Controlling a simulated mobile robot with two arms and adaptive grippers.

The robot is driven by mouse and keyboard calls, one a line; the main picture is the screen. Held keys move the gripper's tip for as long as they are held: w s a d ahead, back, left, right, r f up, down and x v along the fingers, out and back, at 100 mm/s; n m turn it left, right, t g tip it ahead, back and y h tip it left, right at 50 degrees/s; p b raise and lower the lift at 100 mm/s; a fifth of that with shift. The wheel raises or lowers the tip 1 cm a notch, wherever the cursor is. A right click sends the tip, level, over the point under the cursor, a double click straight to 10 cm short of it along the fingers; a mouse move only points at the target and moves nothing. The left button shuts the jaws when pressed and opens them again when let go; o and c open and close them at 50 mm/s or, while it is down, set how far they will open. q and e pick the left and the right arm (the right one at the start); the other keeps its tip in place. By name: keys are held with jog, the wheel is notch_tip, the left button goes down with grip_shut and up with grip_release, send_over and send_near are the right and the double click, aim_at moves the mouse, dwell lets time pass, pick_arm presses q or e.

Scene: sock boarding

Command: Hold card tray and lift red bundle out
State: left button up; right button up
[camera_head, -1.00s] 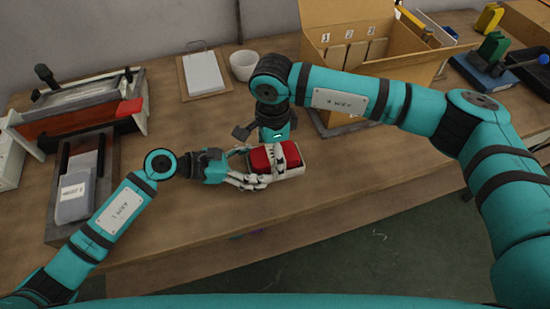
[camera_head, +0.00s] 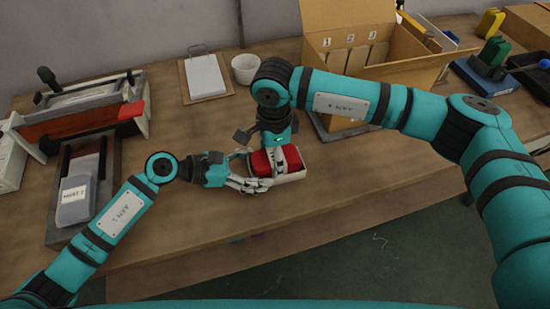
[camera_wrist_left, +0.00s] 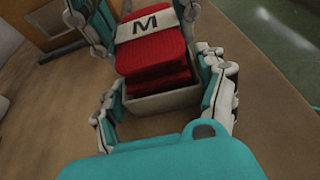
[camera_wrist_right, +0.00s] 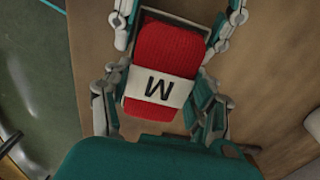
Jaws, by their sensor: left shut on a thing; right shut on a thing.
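The red bundle (camera_head: 290,156) sits in the pale card tray (camera_head: 292,176) near the table's front edge. It is folded red knit with a white band (camera_wrist_right: 158,86) marked M. In the left wrist view, the bundle (camera_wrist_left: 150,58) stands above the tray's wall (camera_wrist_left: 165,101), with red layers showing beneath the band. My left gripper (camera_head: 250,183) is shut on the tray from the left. My right gripper (camera_head: 268,162) reaches down from above and is shut on the bundle's sides. The bundle's underside is hidden.
A numbered cardboard box (camera_head: 385,85) stands behind on the right. A white cup (camera_head: 245,68) and a clipboard (camera_head: 205,76) lie behind. A grey tray (camera_head: 108,165) and a red-fronted fixture (camera_head: 75,118) are on the left. The wood around the card tray is clear.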

notch_tip(320, 180, up, 10)
jog(key=shift+f, duration=0.1)
pick_arm(q)
jog(key=o, duration=1.2)
jog(key=shift+a, duration=0.1)
jog(key=v, duration=1)
jog(key=shift+a, duration=0.25)
jog(key=shift+s+a+r, duration=0.25)
jog(key=shift+a+r, duration=0.1)
jog(key=shift+a, duration=0.25)
